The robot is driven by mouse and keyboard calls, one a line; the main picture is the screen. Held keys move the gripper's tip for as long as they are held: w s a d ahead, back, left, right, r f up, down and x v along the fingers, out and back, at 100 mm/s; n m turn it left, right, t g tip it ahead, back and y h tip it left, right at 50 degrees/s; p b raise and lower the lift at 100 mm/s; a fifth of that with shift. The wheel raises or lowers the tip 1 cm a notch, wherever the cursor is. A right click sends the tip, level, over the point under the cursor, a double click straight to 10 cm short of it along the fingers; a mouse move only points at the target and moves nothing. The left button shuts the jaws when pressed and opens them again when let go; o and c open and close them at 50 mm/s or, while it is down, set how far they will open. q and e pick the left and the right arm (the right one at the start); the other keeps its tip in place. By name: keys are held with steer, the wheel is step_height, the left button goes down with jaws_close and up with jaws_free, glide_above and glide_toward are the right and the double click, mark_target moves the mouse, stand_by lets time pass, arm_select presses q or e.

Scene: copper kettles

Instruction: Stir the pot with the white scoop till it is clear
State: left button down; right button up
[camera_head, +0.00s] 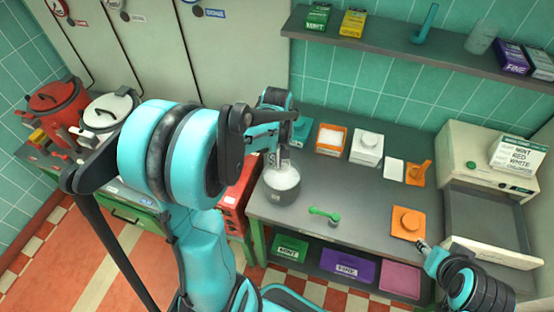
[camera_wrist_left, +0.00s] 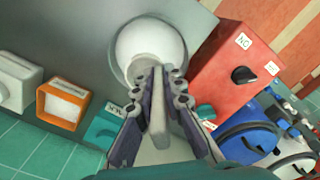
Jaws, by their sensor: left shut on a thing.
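The grey pot (camera_head: 281,195) stands on the counter, with cloudy white contents at its top. In the left wrist view its white round contents (camera_wrist_left: 150,40) fill the opening. My left gripper (camera_head: 277,150) is above the pot, shut on the white scoop (camera_wrist_left: 158,118). The scoop's handle runs between the fingers, and its lower end reaches into the pot's opening; how deep it sits is hidden. My right gripper (camera_head: 424,246) is low at the right, near an orange lid-like piece (camera_head: 407,223); its fingers are too small to read.
A red box with a knob (camera_wrist_left: 240,75) stands close beside the pot. A green scoop (camera_head: 324,214) lies on the counter in front. An orange bin of white powder (camera_head: 331,139) and a white bin (camera_head: 367,147) stand behind. A pale machine (camera_head: 490,165) stands at right.

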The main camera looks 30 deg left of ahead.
arm_select(q)
steer(key=shift+f+b, duration=2.4)
steer(key=shift+f, duration=0.8)
steer(key=shift+f+b, duration=0.8)
steer(key=shift+f, duration=0.05)
steer(key=shift+w, duration=0.2)
